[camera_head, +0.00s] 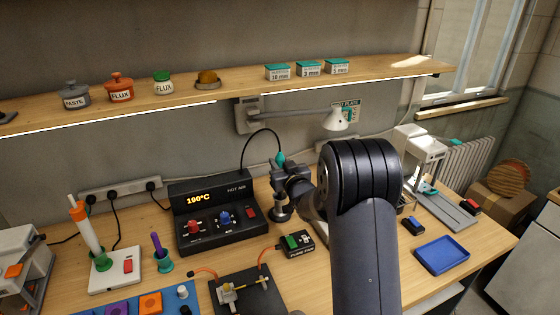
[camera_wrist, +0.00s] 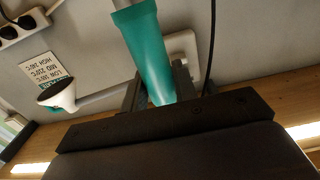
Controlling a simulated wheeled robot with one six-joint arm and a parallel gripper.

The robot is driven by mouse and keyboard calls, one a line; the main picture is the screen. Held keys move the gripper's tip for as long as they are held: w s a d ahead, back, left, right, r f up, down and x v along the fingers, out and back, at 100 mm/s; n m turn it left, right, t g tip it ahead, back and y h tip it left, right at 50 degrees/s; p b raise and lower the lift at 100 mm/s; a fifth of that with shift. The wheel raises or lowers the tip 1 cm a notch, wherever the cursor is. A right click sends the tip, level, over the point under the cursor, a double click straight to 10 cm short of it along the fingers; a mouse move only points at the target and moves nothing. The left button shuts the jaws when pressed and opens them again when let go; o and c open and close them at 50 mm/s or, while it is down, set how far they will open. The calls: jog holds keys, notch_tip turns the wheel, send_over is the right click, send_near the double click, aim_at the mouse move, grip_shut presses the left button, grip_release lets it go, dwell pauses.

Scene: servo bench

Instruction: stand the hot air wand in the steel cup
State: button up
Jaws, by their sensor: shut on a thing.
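The hot air wand has a teal handle (camera_head: 281,158) whose upper end shows just above my gripper (camera_head: 288,176). In the wrist view the teal handle (camera_wrist: 148,50) sits between the two jaws of my gripper (camera_wrist: 158,88), which is shut on it. A shiny round metal piece (camera_head: 282,213), which looks like the steel cup, stands on the bench just below my gripper, partly hidden. I cannot tell whether the wand's lower end is inside it.
The hot air station (camera_head: 218,212) reads 190°C, left of my gripper; a black cable arcs from it to the wand. A small black box (camera_head: 296,244) stands in front. A white lamp (camera_head: 335,120) hangs behind. A blue tray (camera_head: 441,255) lies at right.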

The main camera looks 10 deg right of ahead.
jog(key=shift+f+b, duration=1.85)
jog(key=shift+b, duration=1.05)
jog(key=o, duration=1)
jog(key=shift+s, duration=0.15)
jog(key=s+d+b, duration=0.2)
jog(key=s, duration=0.8)
jog(key=shift+s+b, duration=0.25)
jog(key=shift+b, duration=0.1)
